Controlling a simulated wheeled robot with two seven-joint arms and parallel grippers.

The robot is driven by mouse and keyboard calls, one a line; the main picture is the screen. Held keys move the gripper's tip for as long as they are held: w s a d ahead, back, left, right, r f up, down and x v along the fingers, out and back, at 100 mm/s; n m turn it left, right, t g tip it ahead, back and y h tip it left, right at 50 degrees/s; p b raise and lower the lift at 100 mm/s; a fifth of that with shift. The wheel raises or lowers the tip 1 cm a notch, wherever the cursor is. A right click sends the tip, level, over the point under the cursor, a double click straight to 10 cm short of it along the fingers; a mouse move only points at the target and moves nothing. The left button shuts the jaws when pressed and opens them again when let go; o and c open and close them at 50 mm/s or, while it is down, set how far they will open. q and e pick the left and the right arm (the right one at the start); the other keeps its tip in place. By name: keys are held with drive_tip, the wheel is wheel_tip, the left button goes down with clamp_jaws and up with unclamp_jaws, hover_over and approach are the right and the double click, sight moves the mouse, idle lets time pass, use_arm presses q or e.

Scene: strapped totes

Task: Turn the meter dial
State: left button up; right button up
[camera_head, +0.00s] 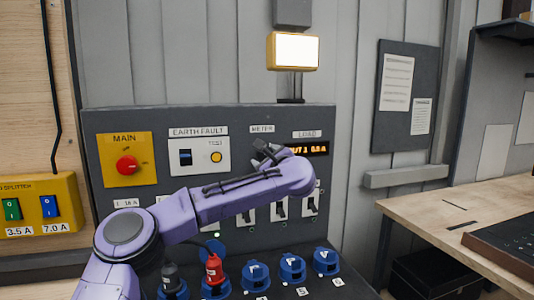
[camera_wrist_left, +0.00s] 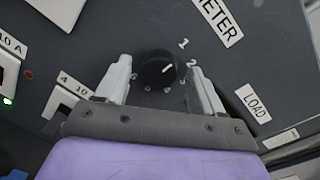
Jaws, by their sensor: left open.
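The meter dial (camera_wrist_left: 157,70) is a round black knob with a white pointer line, below the METER label (camera_wrist_left: 217,20) in the left wrist view. The line points up and right, towards the printed numbers 1 and 2. My left gripper (camera_wrist_left: 160,64) is open, with one pale finger on each side of the dial. I see a gap on both sides and cannot tell how deep the fingers reach. In the head view my left gripper (camera_head: 268,153) is under the METER label (camera_head: 262,129) and hides the dial. My right gripper is not in view.
The grey panel (camera_head: 220,118) also carries a red MAIN knob (camera_head: 127,166), an earth fault unit (camera_head: 200,155), a LOAD display (camera_head: 318,149) and a row of switches (camera_head: 311,204). Blue sockets (camera_head: 292,268) sit below, one with a red plug (camera_head: 214,269). A lit lamp (camera_head: 293,50) is above.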

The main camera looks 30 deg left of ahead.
use_arm(q)
drive_tip(key=shift+s+r, duration=0.1)
drive_tip(key=shift+s, duration=0.1)
drive_tip(key=shift+w, duration=0.1)
drive_tip(key=c, duration=1.1)
drive_tip(key=shift+o, duration=0.2)
drive_tip(key=m+b, duration=0.2)
drive_tip(key=m, duration=0.1)
drive_tip(key=shift+f, duration=0.25)
drive_tip(key=m+b, duration=0.1)
drive_tip(key=m, duration=0.3)
drive_tip(key=shift+m+t, duration=0.3)
drive_tip(key=shift+m, duration=0.1)
drive_tip(key=m, duration=0.4)
drive_tip(key=shift+m, duration=0.3)
drive_tip(key=shift+m+t, duration=0.3)
drive_tip(key=shift+m, duration=1.5)
drive_tip(key=shift+f+m, duration=0.15)
drive_tip(key=shift+m, duration=0.15)
